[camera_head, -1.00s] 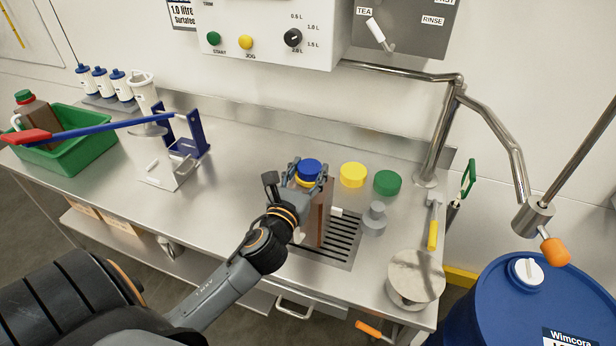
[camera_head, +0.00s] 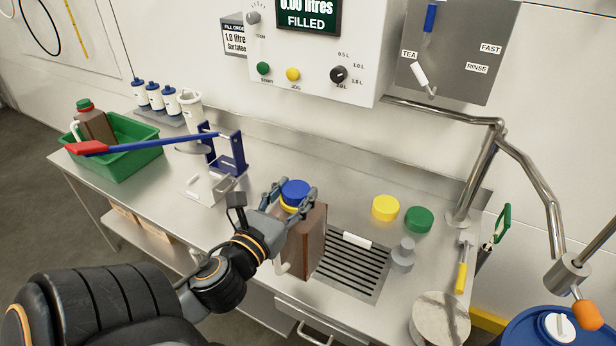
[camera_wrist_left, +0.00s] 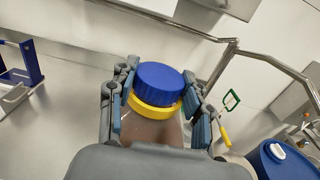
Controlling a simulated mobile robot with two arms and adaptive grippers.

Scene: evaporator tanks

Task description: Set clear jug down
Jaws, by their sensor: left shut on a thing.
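My left gripper (camera_head: 290,196) is shut around the top of a brown jug (camera_head: 308,238) with a blue cap (camera_head: 295,188) and a yellow ring under it. The jug looks brown, not clear, and stands upright at the left edge of the slotted drain grille (camera_head: 352,266). I cannot tell whether its base touches the counter. In the left wrist view the blue cap (camera_wrist_left: 159,80) and yellow ring (camera_wrist_left: 152,107) sit between the two fingers, with the jug's body mostly hidden below. My right gripper is not in view.
A blue lever press (camera_head: 228,155) and a green crate (camera_head: 133,160) with another brown jug (camera_head: 97,125) stand left. A round steel disc (camera_head: 440,318) is front right.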

